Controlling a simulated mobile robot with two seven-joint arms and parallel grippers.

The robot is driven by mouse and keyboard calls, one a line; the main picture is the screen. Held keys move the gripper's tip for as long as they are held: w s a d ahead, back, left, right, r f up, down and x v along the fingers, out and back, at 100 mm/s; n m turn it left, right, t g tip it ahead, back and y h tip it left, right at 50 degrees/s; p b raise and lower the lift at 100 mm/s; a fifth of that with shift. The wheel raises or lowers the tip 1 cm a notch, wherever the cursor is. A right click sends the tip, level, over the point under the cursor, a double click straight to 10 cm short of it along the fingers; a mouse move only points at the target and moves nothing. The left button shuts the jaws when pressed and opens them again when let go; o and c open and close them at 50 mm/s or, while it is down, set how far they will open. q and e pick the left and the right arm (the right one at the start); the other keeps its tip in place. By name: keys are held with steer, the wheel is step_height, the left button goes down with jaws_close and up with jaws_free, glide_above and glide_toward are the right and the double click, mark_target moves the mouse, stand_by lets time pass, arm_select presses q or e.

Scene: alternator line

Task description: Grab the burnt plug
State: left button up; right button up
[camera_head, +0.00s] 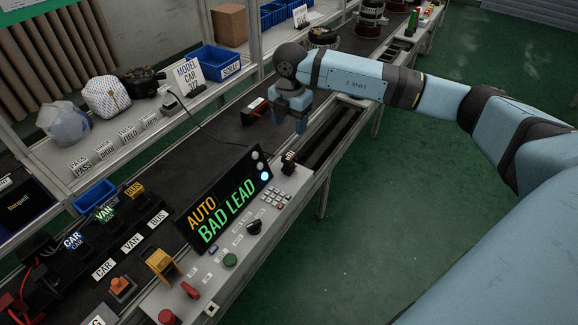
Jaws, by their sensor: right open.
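My right gripper (289,119) points down over the dark bench top, behind the control console. It is open, and nothing shows between its fingers. A small red and black part (253,111) lies on the bench just left of the gripper, apart from it. A small dark block-like part (289,162) stands at the console's right end, below the gripper in the picture. I cannot tell which of these, if either, is the burnt plug; no scorch marks can be made out. My left gripper is not in view.
The console display (224,208) reads "AUTO BAD LEAD". A thin black cable crosses the bench behind it. A blue bin (214,62) stands on the shelf at the back left. A slotted rail runs along the bench's right edge. Green floor lies open to the right.

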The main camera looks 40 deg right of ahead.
mark_target(289, 155)
step_height(289, 155, down, 8)
steer(key=shift+s+a+f, duration=0.1)
steer(key=shift+f, duration=1.25)
steer(key=shift+a+f, duration=0.1)
steer(key=shift+f, duration=1.25)
steer(key=c, duration=1)
